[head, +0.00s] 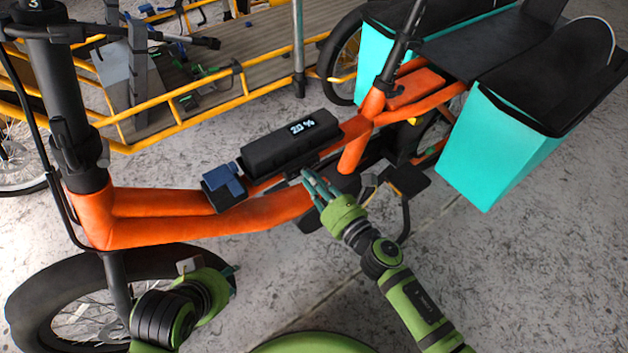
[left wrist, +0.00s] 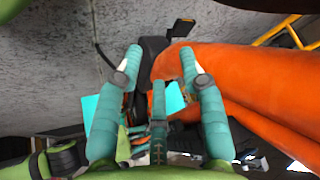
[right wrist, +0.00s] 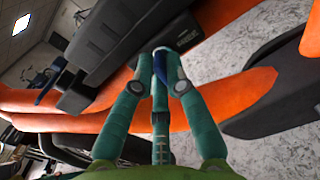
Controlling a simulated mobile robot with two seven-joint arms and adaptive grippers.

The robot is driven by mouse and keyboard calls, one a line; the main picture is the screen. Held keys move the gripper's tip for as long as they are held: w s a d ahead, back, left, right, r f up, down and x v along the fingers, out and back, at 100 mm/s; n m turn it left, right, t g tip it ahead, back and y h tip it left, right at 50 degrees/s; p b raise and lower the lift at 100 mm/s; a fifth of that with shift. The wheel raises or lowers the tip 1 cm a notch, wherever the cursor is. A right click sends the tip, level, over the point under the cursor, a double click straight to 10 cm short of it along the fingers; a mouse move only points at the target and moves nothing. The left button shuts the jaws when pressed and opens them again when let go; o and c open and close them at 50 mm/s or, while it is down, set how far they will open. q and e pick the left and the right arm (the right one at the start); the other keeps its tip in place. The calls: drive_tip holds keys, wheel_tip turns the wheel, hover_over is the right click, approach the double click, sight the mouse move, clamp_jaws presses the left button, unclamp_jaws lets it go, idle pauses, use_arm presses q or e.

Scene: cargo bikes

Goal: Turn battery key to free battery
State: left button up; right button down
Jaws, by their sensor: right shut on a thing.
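The black battery (head: 290,143) lies on the orange bike's frame tube, its display reading "20 %". It also shows in the right wrist view (right wrist: 115,40). My right gripper (head: 310,177) is at the near side of the battery's right end. In the right wrist view its fingers (right wrist: 158,80) are shut on a small blue piece, seemingly the battery key (right wrist: 160,66), in front of a dark lock housing (right wrist: 182,36). The fingers hide most of the key and its angle. My left gripper (head: 228,272) is low near the front wheel; its fingers (left wrist: 160,65) are apart and empty beside the orange frame.
A blue-and-black block (head: 223,186) sits on the frame at the battery's left end. Turquoise panniers (head: 500,150) hang at the bike's rear. A yellow cargo bike (head: 245,60) stands behind. The front wheel (head: 70,290) is close to my left arm. Grey floor is clear at lower right.

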use_arm(q)
drive_tip(key=s+a+f+g, duration=0.2)
drive_tip(key=s+g, duration=0.1)
drive_tip(key=s, duration=0.2)
drive_tip(key=s+p+x, duration=0.1)
drive_tip(key=p+x, duration=0.3)
drive_tip(key=x, duration=0.5)
drive_tip(key=shift+s+f+y+p, duration=0.2)
drive_tip(key=shift+f+y+p, duration=0.1)
drive_tip(key=shift+f, duration=0.15)
use_arm(e)
drive_tip(key=shift+w+d+r+m, duration=0.1)
drive_tip(key=shift+m, duration=3.9)
drive_tip(key=shift+d+m, duration=0.1)
drive_tip(key=shift+m, duration=3.9)
use_arm(q)
drive_tip(key=shift+d, duration=0.1)
use_arm(e)
drive_tip(key=c, duration=1.2)
unclamp_jaws()
drive_tip(key=shift+c, duration=0.2)
